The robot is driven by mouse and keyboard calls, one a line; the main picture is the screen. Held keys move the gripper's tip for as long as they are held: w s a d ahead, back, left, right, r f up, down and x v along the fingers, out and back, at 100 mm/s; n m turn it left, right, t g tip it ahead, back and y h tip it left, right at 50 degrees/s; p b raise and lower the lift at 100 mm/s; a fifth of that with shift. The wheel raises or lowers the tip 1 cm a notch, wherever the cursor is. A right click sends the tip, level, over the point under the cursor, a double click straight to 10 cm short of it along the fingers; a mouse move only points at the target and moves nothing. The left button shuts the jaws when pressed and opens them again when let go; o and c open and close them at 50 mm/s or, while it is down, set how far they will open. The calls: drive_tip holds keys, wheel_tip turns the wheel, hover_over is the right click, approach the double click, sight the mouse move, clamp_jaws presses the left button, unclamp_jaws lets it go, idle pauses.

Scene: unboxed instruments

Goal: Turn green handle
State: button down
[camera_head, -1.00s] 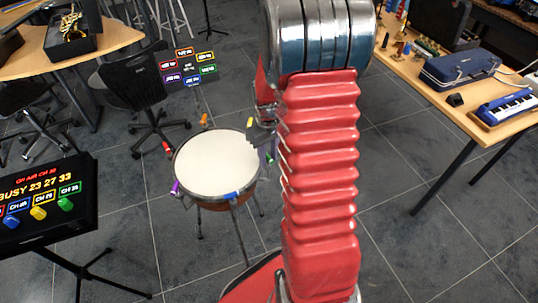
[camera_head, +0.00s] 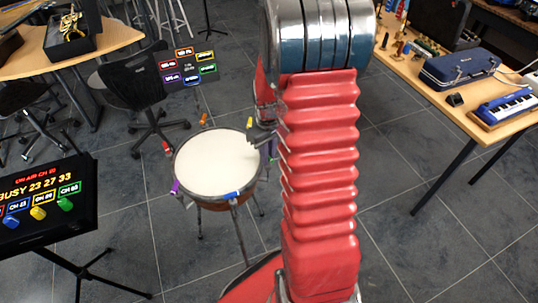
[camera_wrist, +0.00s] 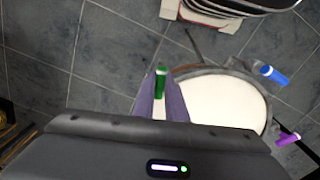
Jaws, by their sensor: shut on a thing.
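The green handle (camera_wrist: 161,76) stands on the rim of a round drum with a white head (camera_wrist: 215,97), which also shows in the head view (camera_head: 215,163). In the wrist view my gripper (camera_wrist: 161,92) has its two purple-grey fingers on either side of the green handle, shut on it. The top of the handle shows between the fingertips; its lower part is hidden.
Other rim handles are blue (camera_head: 232,195), purple (camera_head: 175,187), red (camera_head: 167,148), orange (camera_head: 204,119) and yellow (camera_head: 250,122). Tables (camera_head: 395,75) flank the back; floor around the drum is clear.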

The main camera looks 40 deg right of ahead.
drive_tip(key=shift+n, duration=0.5)
drive_tip(key=c, duration=1.9)
unclamp_jaws()
drive_tip(key=shift+r, duration=0.1)
wheel_tip(320, 180, up, 14)
drive_tip(key=shift+f, duration=0.25)
